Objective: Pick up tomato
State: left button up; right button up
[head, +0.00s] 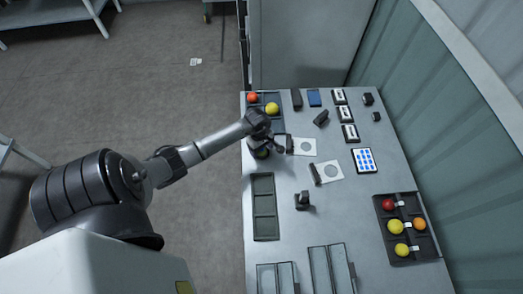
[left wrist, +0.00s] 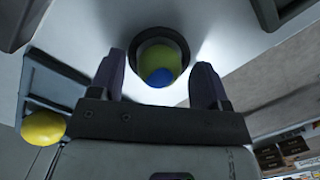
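My left gripper (head: 268,147) is over the table's left edge in the head view. In the left wrist view its two fingers (left wrist: 158,72) are spread apart with nothing between them. Just beyond the fingertips, a round yellow-green thing (left wrist: 155,56), likely a tomato, sits in a dark round holder, with a blue patch at its lower side. In the head view the gripper mostly hides it. A yellow tomato (head: 271,109) and an orange-red tomato (head: 253,98) lie in a dark tray behind the gripper. A yellow tomato also shows in the left wrist view (left wrist: 43,127). My right gripper is not in view.
A dark tray (head: 382,242) at the right holds red, yellow and orange tomatoes. An empty divided tray (head: 264,208) lies in front of the gripper. White cards with round holes (head: 328,171) and small dark blocks (head: 302,200) stand nearby. A grey cabinet rises behind the table.

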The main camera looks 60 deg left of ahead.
pick_arm(q)
jog(key=c, duration=0.6)
jog(key=shift+c, duration=0.2)
jog(key=shift+r, duration=0.1)
